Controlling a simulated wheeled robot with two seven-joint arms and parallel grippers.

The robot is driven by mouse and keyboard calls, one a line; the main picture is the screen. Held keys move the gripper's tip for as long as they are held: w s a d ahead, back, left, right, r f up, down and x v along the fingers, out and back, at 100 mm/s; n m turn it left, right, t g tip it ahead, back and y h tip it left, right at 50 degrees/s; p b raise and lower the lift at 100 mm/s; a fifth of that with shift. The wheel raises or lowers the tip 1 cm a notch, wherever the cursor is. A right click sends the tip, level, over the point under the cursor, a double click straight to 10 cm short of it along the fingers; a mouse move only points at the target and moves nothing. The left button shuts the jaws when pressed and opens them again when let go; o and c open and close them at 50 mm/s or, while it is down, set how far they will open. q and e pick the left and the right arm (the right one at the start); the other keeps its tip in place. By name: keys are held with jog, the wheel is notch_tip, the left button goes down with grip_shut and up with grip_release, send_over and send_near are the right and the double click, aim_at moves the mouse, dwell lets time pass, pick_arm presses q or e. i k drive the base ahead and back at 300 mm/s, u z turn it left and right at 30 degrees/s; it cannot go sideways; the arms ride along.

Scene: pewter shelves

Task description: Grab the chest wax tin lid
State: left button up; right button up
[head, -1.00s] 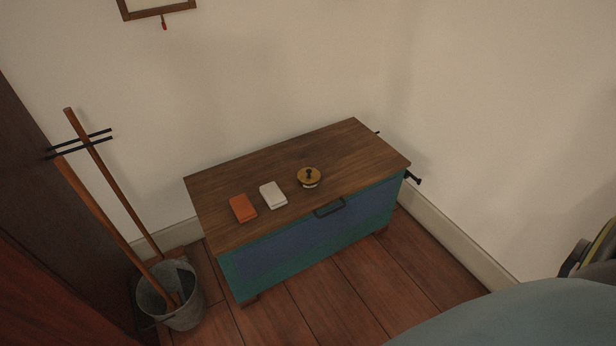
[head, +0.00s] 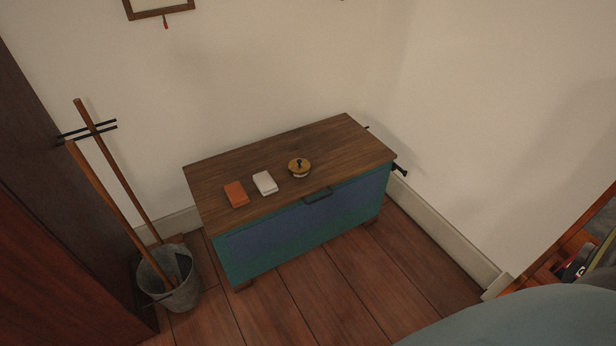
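The chest (head: 310,225) has blue-green sides, a dark wooden top and a dark front handle. It stands against the back wall. The wax tin (head: 300,174) sits on the chest top, right of its middle. Its round wooden lid (head: 299,165) rests on it and has a dark knob. Neither of my grippers shows in the head view.
An orange block (head: 236,194) and a white block (head: 265,183) lie on the chest top, left of the tin. A metal bucket (head: 168,288) with wooden poles stands left of the chest. The plank floor (head: 330,290) in front is clear.

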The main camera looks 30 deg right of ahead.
aim_at(298, 166)
jog(key=z, duration=0.6)
jog(key=i, duration=1.55)
jog(key=u, duration=0.45)
